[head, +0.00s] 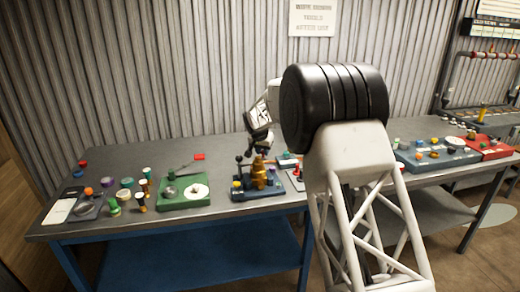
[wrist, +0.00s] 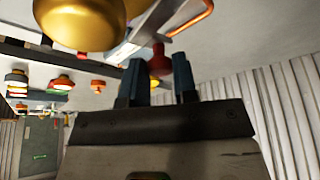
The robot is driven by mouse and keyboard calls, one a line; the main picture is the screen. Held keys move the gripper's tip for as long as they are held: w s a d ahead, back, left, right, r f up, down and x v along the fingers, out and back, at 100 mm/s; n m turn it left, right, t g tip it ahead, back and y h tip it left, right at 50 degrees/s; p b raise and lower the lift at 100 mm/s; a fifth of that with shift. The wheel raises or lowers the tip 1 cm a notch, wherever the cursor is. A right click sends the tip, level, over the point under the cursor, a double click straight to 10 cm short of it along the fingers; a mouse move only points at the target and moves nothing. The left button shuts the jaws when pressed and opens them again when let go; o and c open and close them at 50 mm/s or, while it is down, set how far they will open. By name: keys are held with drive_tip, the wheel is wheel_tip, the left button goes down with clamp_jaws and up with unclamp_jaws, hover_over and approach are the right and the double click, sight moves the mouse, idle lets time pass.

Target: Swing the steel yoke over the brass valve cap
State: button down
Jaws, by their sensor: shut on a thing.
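The brass valve cap (wrist: 82,20) is a shiny gold dome at the upper left of the wrist view. In the head view the brass valve (head: 259,172) stands upright on a dark blue base (head: 262,193). The steel yoke (wrist: 172,18) is a pale metal piece just right of the cap in the wrist view, beside it rather than over it. A dark red knob (wrist: 158,62) sits between the two blue fingers of my gripper (wrist: 160,78), which is shut on it. How the knob joins the yoke is partly hidden. In the head view the fingertips are small and dark, just above the valve.
A green fixture (head: 183,203) with a white disc and a red-tipped lever lies left of the valve. Several coloured knobs and small cylinders stand farther left. A blue tray (head: 437,160) and a red tray (head: 490,149) lie at right.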

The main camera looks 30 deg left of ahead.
drive_tip(key=shift+s+d+m+h, duration=0.5)
drive_tip(key=shift+s+d+m, duration=0.35)
drive_tip(key=shift+m, duration=0.45)
drive_tip(key=shift+d, duration=0.1)
drive_tip(key=c, duration=0.9)
unclamp_jaws()
drive_tip(key=shift+r, duration=0.1)
drive_tip(key=shift+v, duration=3.8)
